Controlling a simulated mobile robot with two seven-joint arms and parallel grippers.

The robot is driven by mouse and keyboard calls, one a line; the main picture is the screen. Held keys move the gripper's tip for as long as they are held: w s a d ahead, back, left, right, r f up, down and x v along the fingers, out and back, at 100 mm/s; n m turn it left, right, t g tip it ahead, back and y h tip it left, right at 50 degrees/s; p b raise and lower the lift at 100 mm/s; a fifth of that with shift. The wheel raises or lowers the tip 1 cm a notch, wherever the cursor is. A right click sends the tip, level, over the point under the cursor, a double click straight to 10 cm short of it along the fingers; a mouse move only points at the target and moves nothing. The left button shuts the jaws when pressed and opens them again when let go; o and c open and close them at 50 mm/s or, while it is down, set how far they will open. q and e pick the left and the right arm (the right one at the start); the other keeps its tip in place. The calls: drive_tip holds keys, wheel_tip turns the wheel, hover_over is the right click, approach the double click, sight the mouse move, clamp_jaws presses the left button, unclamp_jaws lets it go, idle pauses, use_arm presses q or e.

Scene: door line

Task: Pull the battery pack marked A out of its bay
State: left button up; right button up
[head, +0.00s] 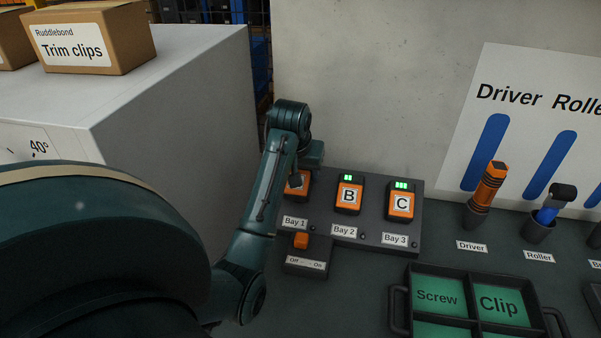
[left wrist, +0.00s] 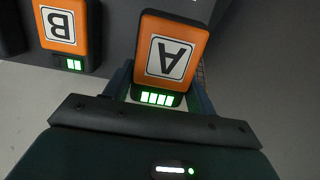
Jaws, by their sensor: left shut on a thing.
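The battery pack A (left wrist: 172,55) is orange with a black frame, a white label and several lit green bars. My left gripper (left wrist: 160,88) is shut on it, with one finger on each side of its lit end. In the head view my left gripper (head: 299,180) covers most of pack A (head: 303,190), and only some orange shows above the Bay 1 label. Pack A stands at Bay 1 of the dark charger (head: 370,227); I cannot tell whether it is raised from its seat. My right gripper is not in view.
Pack B (head: 348,197), also in the left wrist view (left wrist: 62,30), and pack C (head: 401,203) sit beside it. An orange Off/On switch (head: 301,241) is in front. A compartment tray (head: 398,300), driver (head: 487,188) and roller (head: 549,208) stand right. A wall rises behind.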

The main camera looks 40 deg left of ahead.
use_arm(q)
drive_tip(key=shift+v, duration=1.4)
